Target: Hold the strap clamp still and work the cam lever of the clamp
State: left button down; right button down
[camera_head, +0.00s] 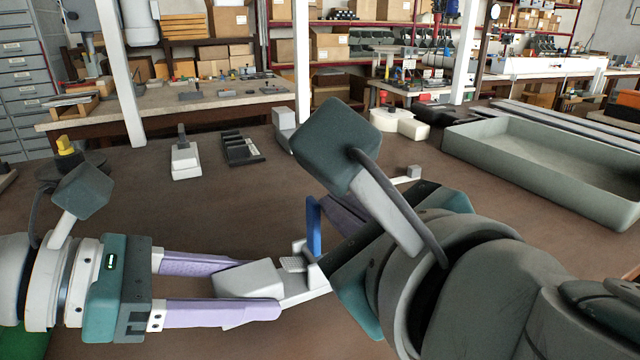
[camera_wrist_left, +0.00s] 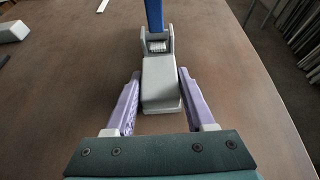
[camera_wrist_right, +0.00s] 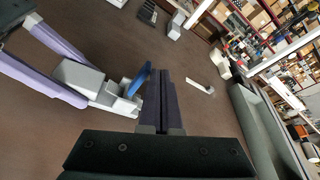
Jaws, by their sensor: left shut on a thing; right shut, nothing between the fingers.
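The strap clamp (camera_head: 262,281) is a light grey block with a ribbed part at one end, resting on the brown table. Its blue cam lever (camera_head: 313,226) stands up from that end; it also shows in the left wrist view (camera_wrist_left: 154,14) and the right wrist view (camera_wrist_right: 139,80). My left gripper (camera_head: 281,288) is shut on the clamp's grey body, one purple finger on each side. My right gripper (camera_wrist_right: 162,74) is shut and empty, its fingertips beside the blue lever; I cannot tell whether they touch it. In the head view my right arm hides most of its fingers.
A large grey-green tray (camera_head: 545,165) stands at the right. A small white and grey clamp-like piece (camera_head: 185,160) and a dark slotted holder (camera_head: 241,148) are at the back left. A small light bar (camera_wrist_right: 200,86) lies beyond my right gripper. The left middle of the table is clear.

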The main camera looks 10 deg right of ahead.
jog(key=shift+s+a, duration=0.2)
jog(key=shift+a, duration=0.3)
dwell(0.3)
jog(key=shift+s, duration=0.2)
pick_arm(q)
jog(key=shift+f, duration=0.1)
pick_arm(e)
jog(key=s, duration=0.8)
jog(key=shift+s+d, duration=0.15)
jog(key=shift+s, duration=0.15)
jog(key=shift+s+d, duration=0.15)
jog(key=shift+s, duration=0.3)
pick_arm(q)
jog(key=shift+c, duration=0.8)
grip_release()
pick_arm(e)
jog(key=shift+r, duration=0.1)
